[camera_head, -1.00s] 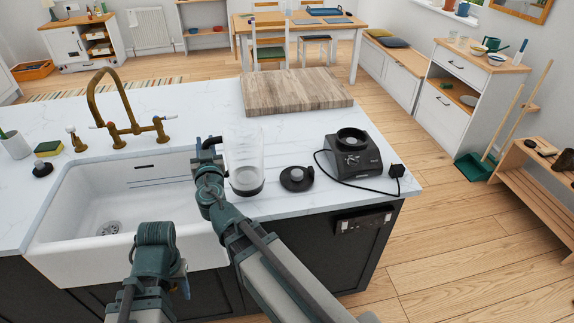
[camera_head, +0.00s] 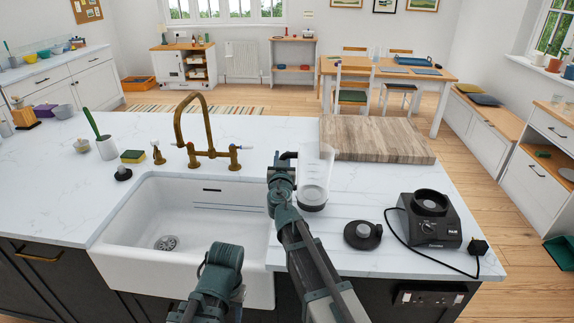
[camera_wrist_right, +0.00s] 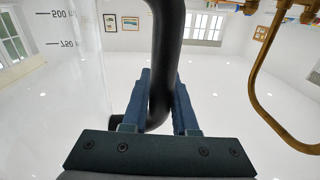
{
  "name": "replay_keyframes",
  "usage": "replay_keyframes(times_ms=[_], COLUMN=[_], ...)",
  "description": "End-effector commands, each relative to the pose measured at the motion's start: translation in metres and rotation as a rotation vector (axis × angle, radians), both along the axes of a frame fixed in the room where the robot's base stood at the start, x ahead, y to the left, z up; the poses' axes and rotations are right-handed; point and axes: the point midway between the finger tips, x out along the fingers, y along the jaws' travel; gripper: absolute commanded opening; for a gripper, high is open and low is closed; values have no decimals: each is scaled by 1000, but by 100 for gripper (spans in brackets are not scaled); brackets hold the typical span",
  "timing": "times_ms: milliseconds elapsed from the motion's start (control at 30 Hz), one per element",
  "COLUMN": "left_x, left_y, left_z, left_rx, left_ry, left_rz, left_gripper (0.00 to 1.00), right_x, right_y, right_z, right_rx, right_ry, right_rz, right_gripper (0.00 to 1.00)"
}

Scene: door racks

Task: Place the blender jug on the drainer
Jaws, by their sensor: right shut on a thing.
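The blender jug (camera_head: 315,176) is a clear, tall vessel with a dark base, upright to the right of the sink in the head view. My right gripper (camera_head: 284,158) is shut on its black handle (camera_wrist_right: 166,50). In the right wrist view both fingers flank the handle, and the clear wall with its markings (camera_wrist_right: 80,45) shows at the left. The drainer appears as faint grooves (camera_head: 335,245) in the worktop right of the sink. The gap under the jug is hard to judge. My left arm shows at the bottom, but its gripper is not visible.
The white sink (camera_head: 130,225) and brass tap (camera_head: 208,150) are left of the jug. A wooden board (camera_head: 375,138) lies behind it. A black lid (camera_head: 362,235) and the blender base (camera_head: 430,220) with its cable stand to the right.

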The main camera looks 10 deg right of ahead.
Motion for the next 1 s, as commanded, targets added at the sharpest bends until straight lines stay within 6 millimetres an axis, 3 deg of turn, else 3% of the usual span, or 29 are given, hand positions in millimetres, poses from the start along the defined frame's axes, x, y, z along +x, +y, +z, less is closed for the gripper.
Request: replay_keyframes(times_ms=[67, 267, 600, 900, 933, 1000], left_x=[0, 0, 0, 0, 0, 0], left_y=[0, 0, 0, 0, 0, 0], left_z=[-1, -3, -37, -36, -36, -36], left_rx=[0, 0, 0, 0, 0, 0], left_ry=[0, 0, 0, 0, 0, 0], left_rz=[0, 0, 0, 0, 0, 0], left_gripper=[50, 50, 50, 50, 50, 50], right_x=[9, 8, 9, 9, 9, 9], right_y=[-1, -2, -7, -8, -8, -8], right_z=[-1, -3, -37, -36, -36, -36], right_rx=[-3, -3, -3, -2, 1, 1], right_ry=[0, 1, 0, 0, 0, 0], right_rz=[0, 1, 5, 5, 5, 5], right_gripper=[0, 0, 0, 0, 32, 45])
